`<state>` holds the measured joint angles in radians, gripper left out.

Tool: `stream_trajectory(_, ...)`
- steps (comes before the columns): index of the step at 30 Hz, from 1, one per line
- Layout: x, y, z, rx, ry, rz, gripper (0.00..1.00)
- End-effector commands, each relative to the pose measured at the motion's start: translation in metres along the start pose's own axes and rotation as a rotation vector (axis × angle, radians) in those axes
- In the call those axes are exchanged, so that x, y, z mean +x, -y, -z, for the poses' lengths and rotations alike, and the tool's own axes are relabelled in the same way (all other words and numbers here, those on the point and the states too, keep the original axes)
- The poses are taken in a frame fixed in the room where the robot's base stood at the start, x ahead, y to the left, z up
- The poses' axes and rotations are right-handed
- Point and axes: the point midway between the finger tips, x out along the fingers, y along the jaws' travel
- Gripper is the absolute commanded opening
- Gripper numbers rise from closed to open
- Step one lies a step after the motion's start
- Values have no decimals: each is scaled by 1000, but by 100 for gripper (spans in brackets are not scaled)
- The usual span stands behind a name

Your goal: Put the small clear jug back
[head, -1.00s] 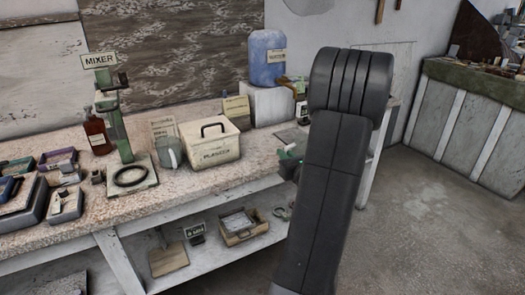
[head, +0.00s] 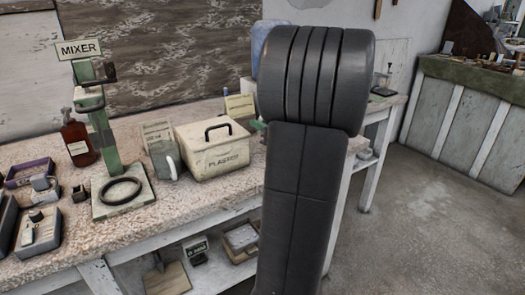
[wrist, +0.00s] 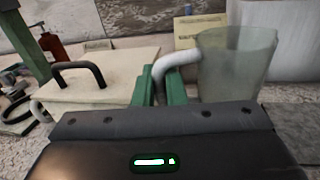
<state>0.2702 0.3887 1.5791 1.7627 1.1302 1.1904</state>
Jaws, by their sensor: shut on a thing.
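The small clear jug (wrist: 238,65) is in the wrist view, right of my gripper's fingers, and looks upright. Its white handle (wrist: 178,60) curves toward the fingers. My gripper (wrist: 160,85), with green fingers, is shut on this handle. Whether the jug's base touches the bench cannot be told. Another clear jug (head: 157,139) with a white handle stands on the bench (head: 175,200), left of the plaster bin.
The plaster bin (head: 213,155) with a black handle stands on the bench; its lid (wrist: 100,78) is left of my gripper. The mixer stand (head: 122,192), a brown bottle (head: 77,140) and several small trays are farther left. Open floor (head: 430,220) lies right.

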Motion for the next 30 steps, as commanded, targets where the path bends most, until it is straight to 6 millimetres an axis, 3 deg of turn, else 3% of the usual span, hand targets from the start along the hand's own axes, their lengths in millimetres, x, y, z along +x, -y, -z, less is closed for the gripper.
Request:
stream_trajectory(3, 0, 2, 24, 3, 0, 0, 0)
stream_trajectory(10, 0, 3, 42, 2, 1, 1, 0)
stream_trajectory(15, 0, 4, 67, 2, 0, 1, 0)
stream_trajectory(28, 0, 4, 74, -1, 2, 1, 0)
stream_trajectory(29, 0, 4, 72, -1, 2, 1, 17)
stream_trajectory(30, 0, 4, 72, -1, 2, 1, 24)
